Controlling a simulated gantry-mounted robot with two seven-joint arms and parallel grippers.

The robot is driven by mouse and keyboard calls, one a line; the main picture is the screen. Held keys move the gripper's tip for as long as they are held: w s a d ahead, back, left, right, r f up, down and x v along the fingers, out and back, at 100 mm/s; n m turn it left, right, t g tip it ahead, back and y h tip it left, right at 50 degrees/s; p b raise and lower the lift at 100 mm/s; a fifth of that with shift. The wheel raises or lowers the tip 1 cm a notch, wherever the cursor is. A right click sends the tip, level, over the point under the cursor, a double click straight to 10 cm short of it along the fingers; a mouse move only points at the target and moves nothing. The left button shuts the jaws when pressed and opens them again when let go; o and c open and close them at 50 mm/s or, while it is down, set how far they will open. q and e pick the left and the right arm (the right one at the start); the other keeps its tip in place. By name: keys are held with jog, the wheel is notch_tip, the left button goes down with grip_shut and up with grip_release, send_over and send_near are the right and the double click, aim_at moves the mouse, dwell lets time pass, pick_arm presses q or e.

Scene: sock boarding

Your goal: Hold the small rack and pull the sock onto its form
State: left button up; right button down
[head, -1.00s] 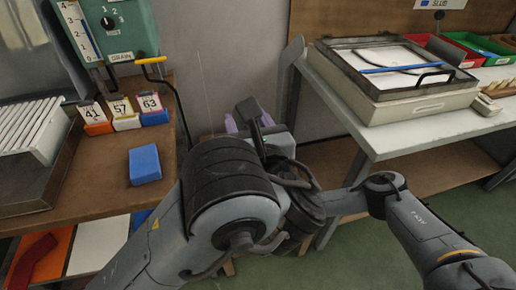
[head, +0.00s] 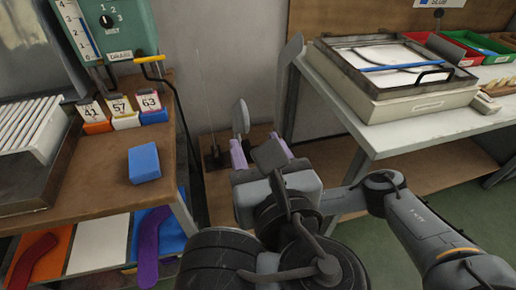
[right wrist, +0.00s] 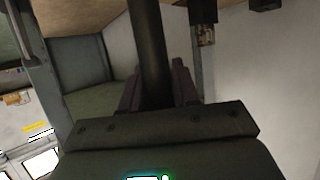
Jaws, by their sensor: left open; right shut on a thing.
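A purple sock (head: 149,232) lies on the blue panel of the lower left shelf, and a red sock (head: 36,260) on the orange panel. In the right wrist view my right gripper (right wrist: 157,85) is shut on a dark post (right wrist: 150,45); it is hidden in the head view.
The left bench (head: 160,195) carries a blue block (head: 144,163), number cards and a ribbed tray (head: 28,125). The right table (head: 385,143) holds a framed case (head: 440,100) and coloured bins. A bent bar with a yellow end (head: 150,60) stands near the left bench's edge.

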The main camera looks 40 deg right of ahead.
jog(key=c, duration=0.8)
grip_release()
jog(key=shift+r, duration=0.15)
